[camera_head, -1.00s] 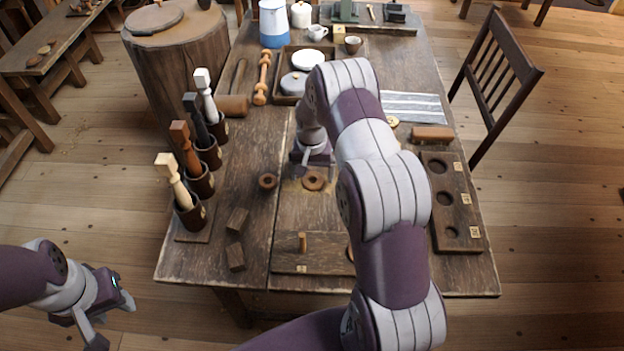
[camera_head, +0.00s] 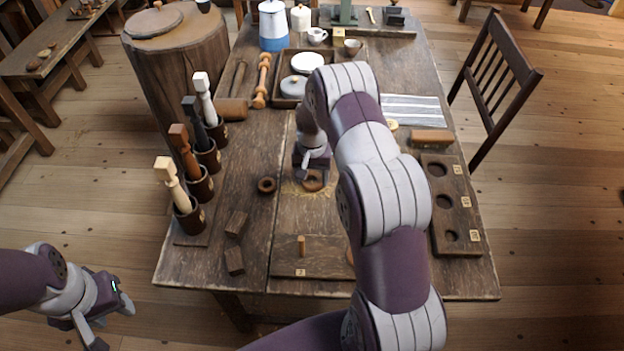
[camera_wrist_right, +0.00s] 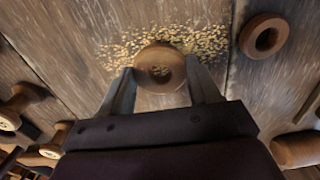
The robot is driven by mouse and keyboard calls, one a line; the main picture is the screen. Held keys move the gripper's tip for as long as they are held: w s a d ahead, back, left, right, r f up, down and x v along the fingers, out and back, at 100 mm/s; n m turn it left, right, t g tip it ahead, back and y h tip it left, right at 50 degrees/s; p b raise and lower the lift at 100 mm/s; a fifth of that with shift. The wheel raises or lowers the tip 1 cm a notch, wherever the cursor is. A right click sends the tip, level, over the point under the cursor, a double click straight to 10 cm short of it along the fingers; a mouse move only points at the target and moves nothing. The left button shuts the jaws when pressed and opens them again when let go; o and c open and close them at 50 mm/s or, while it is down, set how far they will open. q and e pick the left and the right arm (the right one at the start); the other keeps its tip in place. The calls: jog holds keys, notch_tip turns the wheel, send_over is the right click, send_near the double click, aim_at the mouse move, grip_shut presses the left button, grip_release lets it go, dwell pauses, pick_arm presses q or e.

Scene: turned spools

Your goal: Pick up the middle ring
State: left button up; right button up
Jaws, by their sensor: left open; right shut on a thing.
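The ring between my right fingers is brown wood with a central hole, and it shows in the right wrist view (camera_wrist_right: 160,68) and in the head view (camera_head: 313,182). My right gripper (camera_wrist_right: 161,86) is shut on this ring, with a finger at each side. The ring is at the tabletop, over pale shavings; I cannot tell whether it is lifted. A second, darker ring (camera_head: 267,185) lies apart to its left in the head view and also shows in the wrist view (camera_wrist_right: 264,36). My left gripper (camera_head: 112,322) is open and empty, off the table's left front.
A board with a peg (camera_head: 301,246) lies at the table front; my right arm hides part of it. Two small dark blocks (camera_head: 236,223) lie left. Several cups with turned pieces (camera_head: 201,185) line the left edge. A board with round recesses (camera_head: 446,220) lies right.

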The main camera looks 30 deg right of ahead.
jog(key=r, duration=0.1)
jog(key=d+r, duration=0.1)
jog(key=r, duration=0.1)
jog(key=s+d+r+b, duration=0.1)
jog(key=s+d+r, duration=0.1)
jog(key=d+r, duration=0.4)
jog(key=d, duration=0.4)
jog(key=shift+d+r, duration=0.25)
jog(key=shift+s, duration=0.1)
